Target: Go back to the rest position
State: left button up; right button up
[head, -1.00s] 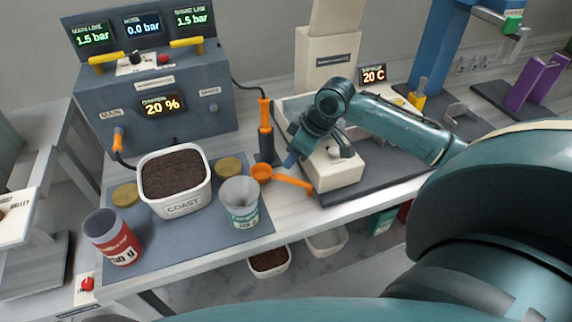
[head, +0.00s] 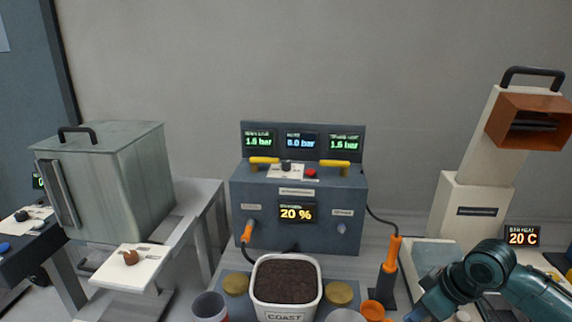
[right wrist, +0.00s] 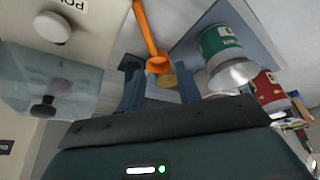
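My right arm is at the lower right of the head view, and its right gripper (head: 424,308) is beside the orange scoop (head: 374,309), at the bottom edge. In the right wrist view, the two blue fingers of the right gripper (right wrist: 160,88) stand apart with nothing held between them. The orange scoop (right wrist: 156,55) shows beyond the fingers, apart from them. My left gripper is in neither view.
A blue-grey control box (head: 300,205) stands behind a white COAST tub (head: 287,310) of dark grounds. An orange-handled tool (head: 390,265) stands near my right gripper. A cream elevator (head: 470,210) is at right, and a lidded metal bin (head: 110,180) at left.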

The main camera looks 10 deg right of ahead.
jog(key=s+a+f, duration=0.8)
jog(key=s+a, duration=0.1)
jog(key=a, duration=0.1)
jog(key=s+m+h, duration=0.2)
jog(key=s+m, duration=0.3)
jog(key=s, duration=0.7)
jog(key=w+a+f+n+t+y, duration=0.1)
jog(key=w+a+f+t+y, duration=0.1)
jog(key=w+a+f+t, duration=0.4)
jog(key=shift+a+f+y, duration=0.2)
jog(key=shift+f+y, duration=0.1)
jog(key=shift+f, duration=1.35)
